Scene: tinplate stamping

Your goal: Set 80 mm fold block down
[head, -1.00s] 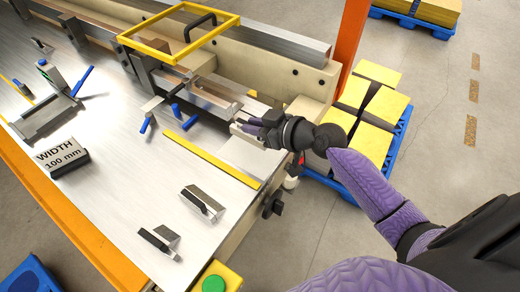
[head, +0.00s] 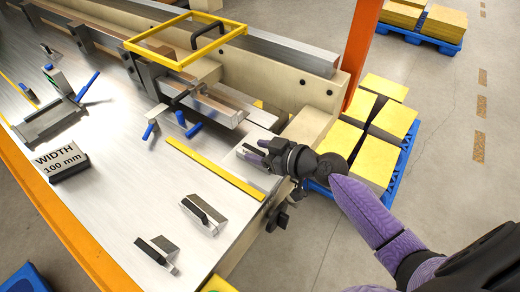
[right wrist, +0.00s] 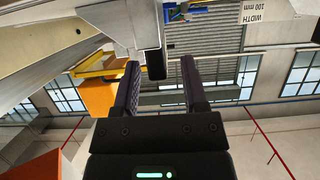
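My right gripper (head: 262,152) is low over the right end of the metal bench, behind the yellow strip. In the right wrist view its two fingers (right wrist: 160,82) stand apart. A grey metal piece with a dark end (right wrist: 155,62), probably the 80 mm fold block, reaches between them with a gap on each side. In the head view the gripper partly hides a bright metal piece (head: 247,157) beside its fingers; no size label is readable. Two similar metal blocks with black grips, a nearer one (head: 157,252) and a farther one (head: 207,214), lie toward the front. My left gripper is not in view.
A yellow strip (head: 215,168) crosses the bench. A "WIDTH 100 mm" sign (head: 62,162) stands at left. The folding beam with a yellow frame (head: 185,62) and blue-handled clamps (head: 187,126) lie behind. An orange post (head: 363,55) and a pallet of yellow stacks (head: 378,125) are at right.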

